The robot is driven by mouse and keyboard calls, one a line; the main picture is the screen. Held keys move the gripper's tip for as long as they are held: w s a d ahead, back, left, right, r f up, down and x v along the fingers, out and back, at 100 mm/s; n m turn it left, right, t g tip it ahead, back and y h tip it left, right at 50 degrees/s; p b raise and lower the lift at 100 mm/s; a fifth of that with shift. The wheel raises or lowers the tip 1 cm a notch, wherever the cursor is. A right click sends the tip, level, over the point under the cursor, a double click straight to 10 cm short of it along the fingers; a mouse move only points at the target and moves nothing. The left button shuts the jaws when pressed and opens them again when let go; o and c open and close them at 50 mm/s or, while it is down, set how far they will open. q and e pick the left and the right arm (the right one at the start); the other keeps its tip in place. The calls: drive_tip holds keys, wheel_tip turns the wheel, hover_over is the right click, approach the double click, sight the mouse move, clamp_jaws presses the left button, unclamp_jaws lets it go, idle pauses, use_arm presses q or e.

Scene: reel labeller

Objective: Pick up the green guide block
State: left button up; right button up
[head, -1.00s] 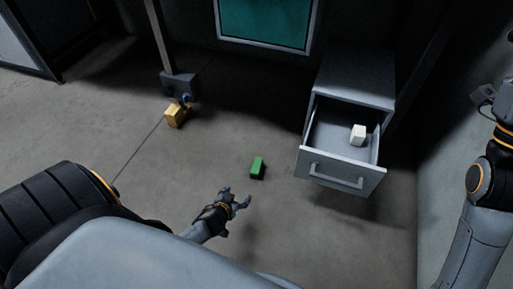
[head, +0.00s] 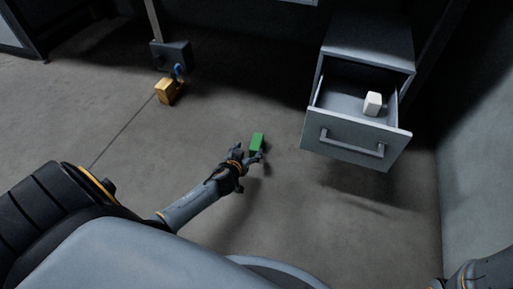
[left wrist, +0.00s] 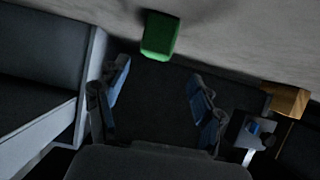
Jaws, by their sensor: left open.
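The green guide block (head: 257,142) lies on the grey floor near the middle of the head view. My left gripper (head: 249,153) is open and right beside the block, on its near side. In the left wrist view the green block (left wrist: 160,36) shows at the top centre, beyond the open fingers of the left gripper (left wrist: 158,100). Nothing is between the fingers there. I cannot tell whether a finger touches the block. My right gripper is out of view.
A grey cabinet (head: 368,45) has its drawer (head: 345,150) pulled open to the right, with a white block (head: 373,103) inside. A yellow block (head: 168,92) with a blue part stands by a grey post base (head: 173,55) at upper left. Floor around the green block is clear.

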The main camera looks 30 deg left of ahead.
sight(256, 143)
use_arm(q)
drive_tip(key=shift+w+a+f, duration=0.15)
drive_tip(key=shift+w+f, duration=0.15)
drive_tip(key=shift+w, duration=0.25)
drive_tip(key=b+x, duration=0.3)
drive_tip(key=x, duration=0.1)
drive_tip(key=shift+w+d+b, duration=0.2)
drive_tip(key=shift+d+b, duration=0.1)
drive_tip(key=shift+b, duration=0.1)
drive_tip(key=shift+w+a, duration=0.1)
drive_tip(key=shift+w, duration=0.25)
drive_tip(key=c, duration=1.4)
drive_tip(key=shift+r, duration=0.15)
